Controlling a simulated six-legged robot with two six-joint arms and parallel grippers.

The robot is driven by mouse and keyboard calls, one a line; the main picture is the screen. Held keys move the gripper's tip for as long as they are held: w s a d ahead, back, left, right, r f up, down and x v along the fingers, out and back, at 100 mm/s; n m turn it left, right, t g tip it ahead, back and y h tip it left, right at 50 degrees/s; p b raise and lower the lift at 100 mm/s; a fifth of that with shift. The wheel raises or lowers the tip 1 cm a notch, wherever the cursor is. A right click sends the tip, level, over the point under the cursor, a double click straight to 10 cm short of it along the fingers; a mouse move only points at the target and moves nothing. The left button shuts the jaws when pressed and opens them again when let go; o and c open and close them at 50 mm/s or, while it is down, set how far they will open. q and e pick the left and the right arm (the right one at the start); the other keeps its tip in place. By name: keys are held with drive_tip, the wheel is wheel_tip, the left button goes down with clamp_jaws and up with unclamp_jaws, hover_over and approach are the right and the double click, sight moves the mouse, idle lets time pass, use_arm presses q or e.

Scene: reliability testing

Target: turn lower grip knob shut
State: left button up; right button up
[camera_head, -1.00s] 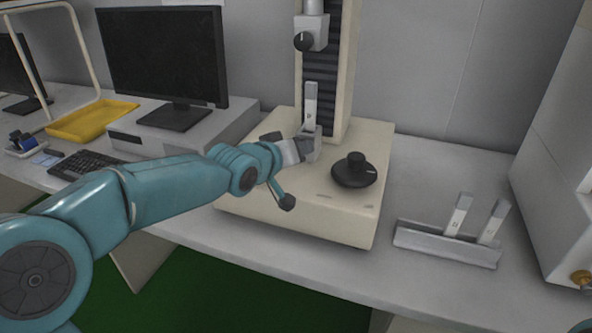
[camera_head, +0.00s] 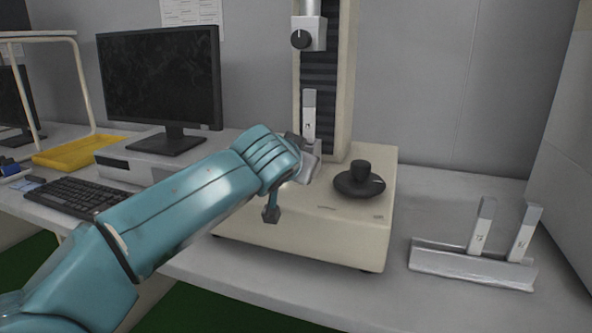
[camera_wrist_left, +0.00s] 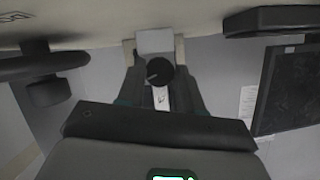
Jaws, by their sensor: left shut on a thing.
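The lower grip (camera_wrist_left: 155,40) is a grey block on the testing machine. Its black round knob (camera_wrist_left: 159,72) with a short pale mark shows in the left wrist view, which looks upside down. My left gripper (camera_wrist_left: 154,58) has a finger on each side and is shut on the knob. In the head view my left gripper (camera_head: 302,160) hides the knob and part of the lower grip. A pale flat specimen (camera_head: 309,112) stands upright in the lower grip. The upper grip (camera_head: 312,34), with its own black knob (camera_head: 300,39), is apart above it. My right gripper is out of view.
A black handwheel (camera_head: 359,182) sits on the machine's cream base (camera_head: 300,235), right of my gripper. A metal rack (camera_head: 460,266) with two specimens stands farther right. A monitor (camera_head: 160,85), keyboard (camera_head: 82,200) and yellow tray (camera_head: 78,152) are left. Bench is clear between base and rack.

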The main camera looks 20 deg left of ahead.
use_arm(q)
drive_tip(key=shift+d+f+m+y+b, duration=0.2)
drive_tip(key=shift+m+y+b, duration=0.45)
drive_tip(key=shift+m, duration=0.35)
drive_tip(key=m+t+y+b, duration=0.1)
drive_tip(key=m+b, duration=0.1)
drive_tip(key=shift+m+y, duration=0.35)
drive_tip(key=shift+m, duration=0.05)
drive_tip(key=shift+m+t+y+b, duration=0.35)
drive_tip(key=shift+m+b, duration=0.4)
drive_tip(key=shift+m, duration=0.25)
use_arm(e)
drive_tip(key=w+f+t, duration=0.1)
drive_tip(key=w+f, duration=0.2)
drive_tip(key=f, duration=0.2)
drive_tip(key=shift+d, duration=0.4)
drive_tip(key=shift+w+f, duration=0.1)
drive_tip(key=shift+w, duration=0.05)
use_arm(q)
drive_tip(key=o, duration=1)
drive_tip(key=shift+o, duration=0.2)
